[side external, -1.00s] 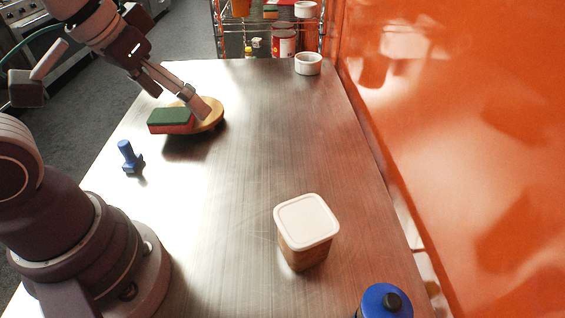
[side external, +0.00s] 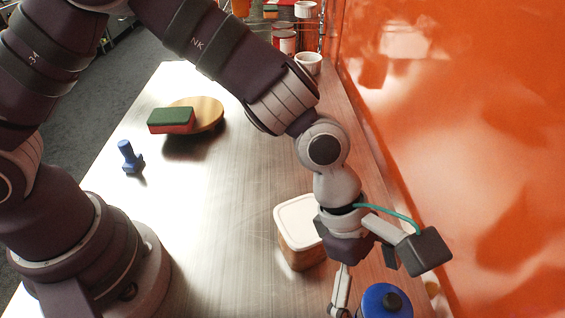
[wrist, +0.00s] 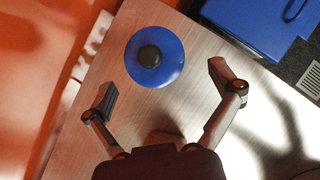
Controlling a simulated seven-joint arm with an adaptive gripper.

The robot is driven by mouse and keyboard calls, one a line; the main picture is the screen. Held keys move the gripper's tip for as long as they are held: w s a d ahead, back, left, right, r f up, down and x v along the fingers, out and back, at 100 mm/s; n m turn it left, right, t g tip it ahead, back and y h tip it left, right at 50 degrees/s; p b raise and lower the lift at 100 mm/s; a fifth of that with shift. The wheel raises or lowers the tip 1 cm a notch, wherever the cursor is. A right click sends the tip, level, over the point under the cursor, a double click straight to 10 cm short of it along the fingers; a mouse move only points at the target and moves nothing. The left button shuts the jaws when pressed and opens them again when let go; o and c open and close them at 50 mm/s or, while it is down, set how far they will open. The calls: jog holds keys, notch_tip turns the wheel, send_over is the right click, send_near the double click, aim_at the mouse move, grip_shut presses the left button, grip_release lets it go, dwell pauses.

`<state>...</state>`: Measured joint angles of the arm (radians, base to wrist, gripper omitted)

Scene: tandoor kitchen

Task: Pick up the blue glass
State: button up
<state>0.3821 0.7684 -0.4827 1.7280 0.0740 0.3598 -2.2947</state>
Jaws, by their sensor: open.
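A round blue object with a dark knob or cap in its middle (side external: 372,302) stands at the near end of the metal table, cut off by the bottom edge of the side view. It is the likeliest blue glass, though its sides are hidden. In the wrist view the blue object (wrist: 172,52) is seen from above, ahead of the fingertips and between their lines. My gripper (wrist: 165,88) is open and empty, pointing down. In the side view one finger of my gripper (side external: 340,305) shows just left of the blue object; the other is hidden.
A white-lidded container (side external: 296,222) stands close behind my gripper. A blue bolt-shaped piece (side external: 128,156), a green-and-red sponge (side external: 171,121) and a round wooden board (side external: 208,112) lie farther left. A white ramekin (side external: 308,64) is at the far end. An orange wall (side external: 460,120) runs along the right.

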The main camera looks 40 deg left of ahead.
jog(key=x, duration=0.4)
jog(key=shift+w+d+r, duration=0.1)
jog(key=shift+w+d, duration=0.05)
jog(key=c, duration=1.3)
